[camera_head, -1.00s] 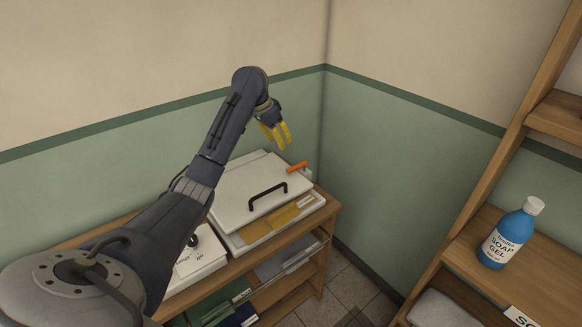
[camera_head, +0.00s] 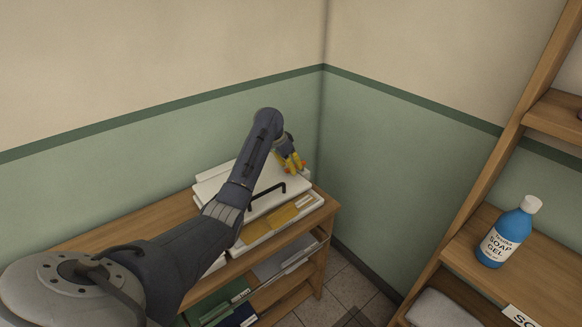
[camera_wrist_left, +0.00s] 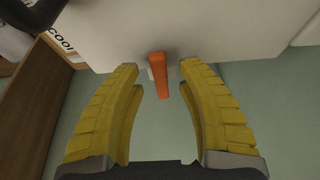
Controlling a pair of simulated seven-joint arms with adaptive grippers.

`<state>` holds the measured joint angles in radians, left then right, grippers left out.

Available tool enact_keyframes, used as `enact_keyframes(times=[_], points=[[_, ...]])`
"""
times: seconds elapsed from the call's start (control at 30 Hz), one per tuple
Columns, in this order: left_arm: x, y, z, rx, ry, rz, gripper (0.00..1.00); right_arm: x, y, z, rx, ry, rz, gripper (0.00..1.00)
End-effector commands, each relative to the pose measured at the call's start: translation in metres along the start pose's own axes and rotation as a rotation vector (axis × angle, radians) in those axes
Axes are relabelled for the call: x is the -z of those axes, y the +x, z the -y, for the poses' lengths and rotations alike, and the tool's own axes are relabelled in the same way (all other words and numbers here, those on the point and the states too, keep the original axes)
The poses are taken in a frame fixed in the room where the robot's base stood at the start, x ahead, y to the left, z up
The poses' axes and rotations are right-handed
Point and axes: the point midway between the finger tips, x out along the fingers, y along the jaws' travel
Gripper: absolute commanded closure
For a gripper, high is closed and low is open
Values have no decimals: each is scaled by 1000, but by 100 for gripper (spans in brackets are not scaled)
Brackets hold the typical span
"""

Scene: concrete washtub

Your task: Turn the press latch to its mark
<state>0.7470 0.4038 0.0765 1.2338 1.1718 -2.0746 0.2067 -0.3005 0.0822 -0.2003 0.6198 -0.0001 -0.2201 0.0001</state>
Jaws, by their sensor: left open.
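The press (camera_head: 212,187) is a white flat-lidded box with a black handle (camera_head: 266,192) on the wooden table. Its orange latch (camera_wrist_left: 160,75) sticks out from the white edge in the left wrist view. My left gripper (camera_head: 295,168) is over the latch end of the press in the head view, and its fingers largely hide the latch there. In the left wrist view, the yellow fingers of the left gripper (camera_wrist_left: 160,88) are open, one on each side of the latch, with gaps on both sides. The latch's mark cannot be made out. My right gripper is not in view.
The wooden table (camera_head: 130,223) stands against the green wall, with folders on its lower shelf. My left arm crosses above the table and hides part of the press. A wooden shelf at right holds a blue soap gel bottle (camera_head: 507,235).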

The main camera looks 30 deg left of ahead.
Motion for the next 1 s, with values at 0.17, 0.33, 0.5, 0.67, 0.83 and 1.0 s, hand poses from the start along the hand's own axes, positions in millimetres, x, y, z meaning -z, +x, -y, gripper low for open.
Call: enact_keyframes(times=[0.17,0.33,0.5,0.67,0.83,1.0], points=[[0,7,0,0,0,0,62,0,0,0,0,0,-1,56],[0,8,0,1,1,0,62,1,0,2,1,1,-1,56],[0,8,0,1,0,-1,60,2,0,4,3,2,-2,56],[0,8,0,1,0,-1,79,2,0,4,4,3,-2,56],[0,8,0,1,0,-1,99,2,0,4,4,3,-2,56],[0,8,0,1,0,-1,100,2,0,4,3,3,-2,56]])
